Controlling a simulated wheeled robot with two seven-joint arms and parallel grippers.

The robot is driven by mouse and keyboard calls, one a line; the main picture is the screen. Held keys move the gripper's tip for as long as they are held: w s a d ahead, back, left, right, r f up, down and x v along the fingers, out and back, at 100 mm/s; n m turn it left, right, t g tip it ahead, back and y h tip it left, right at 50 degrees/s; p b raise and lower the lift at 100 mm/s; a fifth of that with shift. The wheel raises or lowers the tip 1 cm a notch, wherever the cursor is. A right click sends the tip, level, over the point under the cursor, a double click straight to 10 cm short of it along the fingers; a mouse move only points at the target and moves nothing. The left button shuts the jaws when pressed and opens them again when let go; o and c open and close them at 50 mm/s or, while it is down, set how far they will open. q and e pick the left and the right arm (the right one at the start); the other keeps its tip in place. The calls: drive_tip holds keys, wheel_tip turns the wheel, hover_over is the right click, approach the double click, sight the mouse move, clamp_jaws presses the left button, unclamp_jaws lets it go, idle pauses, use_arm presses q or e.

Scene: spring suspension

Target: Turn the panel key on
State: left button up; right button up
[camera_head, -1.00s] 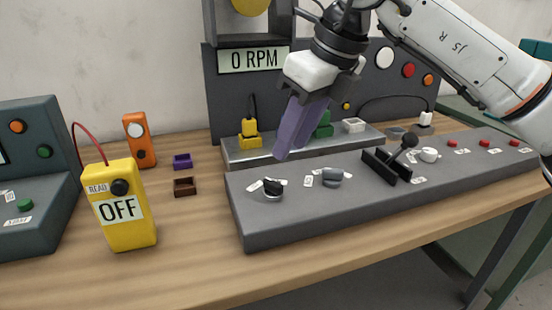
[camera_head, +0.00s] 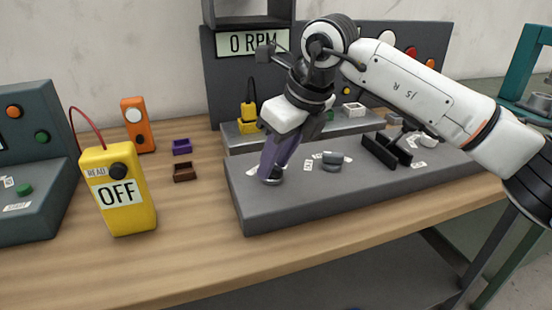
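The long grey control panel (camera_head: 290,211) lies on the wooden bench. At its left end is a small dark round knob or key (camera_head: 278,180), now mostly hidden by my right gripper. My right gripper (camera_head: 271,174), with purple fingers, points down with its tips at this knob. The fingers overlap in this view, so I cannot tell whether they grip it or only stand around it. A grey rotary knob (camera_head: 332,161) sits just to the right, apart from the fingers. My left gripper is out of view.
A black-sided lever slot (camera_head: 387,150) stands farther right on the panel. A yellow meter reading OFF (camera_head: 120,192) stands left of the panel, near small purple (camera_head: 182,147) and brown (camera_head: 184,173) trays. A display behind reads 0 RPM (camera_head: 253,41).

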clamp_jaws()
